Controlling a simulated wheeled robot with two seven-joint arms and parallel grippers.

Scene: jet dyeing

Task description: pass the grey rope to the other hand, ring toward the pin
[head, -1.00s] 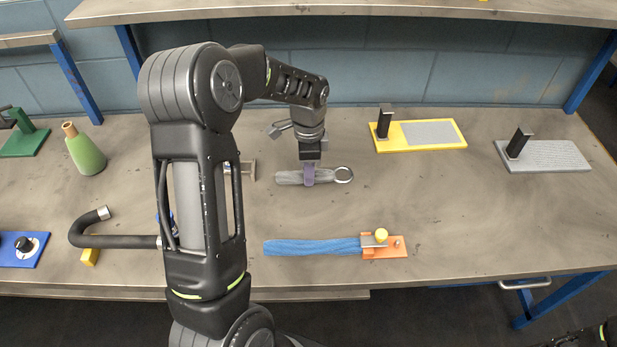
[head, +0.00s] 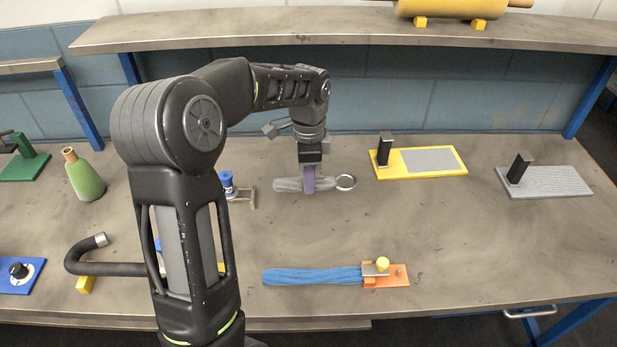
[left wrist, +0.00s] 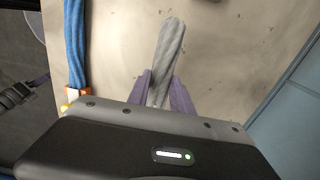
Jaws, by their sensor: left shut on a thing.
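The grey rope (head: 288,185) is held level, its steel ring (head: 346,182) pointing right in the head view. My left gripper (head: 309,188), with purple fingers, is shut around the rope near its middle. In the left wrist view the gripper (left wrist: 164,92) has the plain end of the grey rope (left wrist: 171,45) sticking out past it; the ring end is hidden by the gripper body. A small pin (head: 399,271) stands on the orange plate (head: 400,282), right of its yellow-knobbed clamp (head: 382,265). My right gripper is not in view.
A blue rope (head: 310,276) lies with its right end at the clamp. A yellow plate (head: 445,172) and a grey plate (head: 570,187) with upright blocks stand at right. A green bottle (head: 86,178) and a black bent pipe (head: 110,268) are at left. The bench's middle right is bare.

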